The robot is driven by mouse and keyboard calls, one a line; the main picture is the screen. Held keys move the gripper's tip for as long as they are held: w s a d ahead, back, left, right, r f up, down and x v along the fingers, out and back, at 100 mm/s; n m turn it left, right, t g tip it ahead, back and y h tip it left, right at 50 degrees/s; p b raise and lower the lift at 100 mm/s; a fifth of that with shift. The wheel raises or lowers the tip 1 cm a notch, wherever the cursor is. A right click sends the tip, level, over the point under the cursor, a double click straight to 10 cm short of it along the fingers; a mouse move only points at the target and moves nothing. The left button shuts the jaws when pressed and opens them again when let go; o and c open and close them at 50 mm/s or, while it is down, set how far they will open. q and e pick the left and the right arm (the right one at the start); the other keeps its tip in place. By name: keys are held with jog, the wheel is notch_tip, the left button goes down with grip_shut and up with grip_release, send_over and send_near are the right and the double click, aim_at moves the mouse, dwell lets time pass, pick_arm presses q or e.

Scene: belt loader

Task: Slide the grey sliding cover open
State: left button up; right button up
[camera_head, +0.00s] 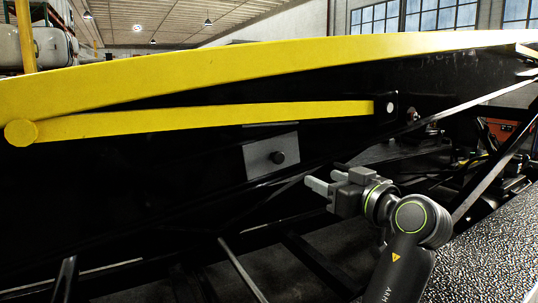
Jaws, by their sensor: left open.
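The grey sliding cover (258,157) is a small flat plate on the black side of the loader, near the middle of the head view. A round dark knob (278,157) sticks out from it. My left gripper (326,177) is open and empty, to the right of the cover and slightly lower. Its fingers point left toward the cover and, in the picture, are apart from the knob. Whatever lies behind the cover is hidden. My right gripper is not in view.
A long yellow beam (230,75) runs across above the cover, with a thinner yellow bar (210,119) just over it. Dark struts (240,268) cross below. A rough dark textured surface (490,255) fills the lower right.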

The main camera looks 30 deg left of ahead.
pick_arm(q)
jog(key=p, duration=0.7)
send_near(280, 157)
jog(key=x, duration=0.8)
jog(key=shift+r, duration=0.1)
jog(key=shift+w+a, duration=0.15)
jog(key=shift+a, duration=0.2)
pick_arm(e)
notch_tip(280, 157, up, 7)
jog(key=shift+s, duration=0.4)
pick_arm(q)
jog(key=shift+c, duration=0.2)
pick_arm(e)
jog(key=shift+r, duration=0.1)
pick_arm(q)
grip_shut()
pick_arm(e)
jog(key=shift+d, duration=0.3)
